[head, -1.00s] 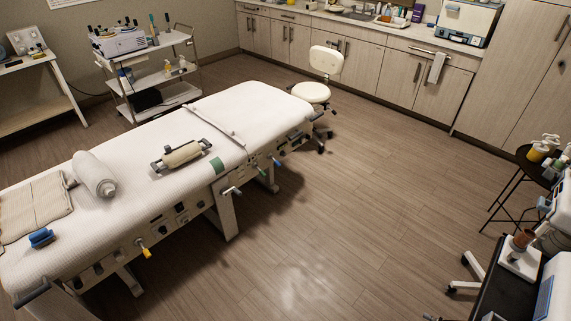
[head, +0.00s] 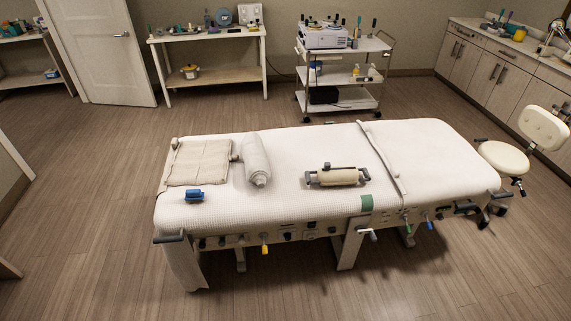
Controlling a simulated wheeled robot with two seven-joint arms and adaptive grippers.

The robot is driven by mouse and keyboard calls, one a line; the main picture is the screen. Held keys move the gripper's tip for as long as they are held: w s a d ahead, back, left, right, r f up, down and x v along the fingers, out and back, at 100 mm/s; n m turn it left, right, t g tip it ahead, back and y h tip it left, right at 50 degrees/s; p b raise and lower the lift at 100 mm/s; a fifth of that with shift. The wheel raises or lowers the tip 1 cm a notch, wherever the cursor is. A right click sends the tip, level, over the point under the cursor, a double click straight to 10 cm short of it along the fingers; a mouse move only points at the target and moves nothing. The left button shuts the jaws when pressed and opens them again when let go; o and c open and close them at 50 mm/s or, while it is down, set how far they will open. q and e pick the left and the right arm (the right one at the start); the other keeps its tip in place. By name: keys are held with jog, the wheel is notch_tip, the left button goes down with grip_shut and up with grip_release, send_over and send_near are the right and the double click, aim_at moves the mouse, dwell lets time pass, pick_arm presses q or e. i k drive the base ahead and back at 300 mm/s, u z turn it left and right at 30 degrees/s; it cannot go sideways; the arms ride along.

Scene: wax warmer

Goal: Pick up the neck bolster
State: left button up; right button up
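A plump pale grey-white roll (head: 257,160), which looks like the neck bolster, lies on the treatment table (head: 300,207) left of its middle. Its rounded end with a small knob points to the near side, and its length runs front to back. It lies beside a flat beige folded pad or towel (head: 198,162). A shorter cream roll (head: 337,177) in a dark handled frame lies farther right on the table. Neither of my grippers shows in the head view.
A blue block (head: 194,196) sits near the table's front left edge. A pale bar (head: 382,160) crosses the table at right. Levers and knobs line the near side. A trolley (head: 342,104) and side table (head: 208,37) stand behind; floor in front is clear.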

aim_at(341, 175)
jog(key=u, duration=0.35)
jog(key=i, duration=0.9)
jog(key=u, duration=0.1)
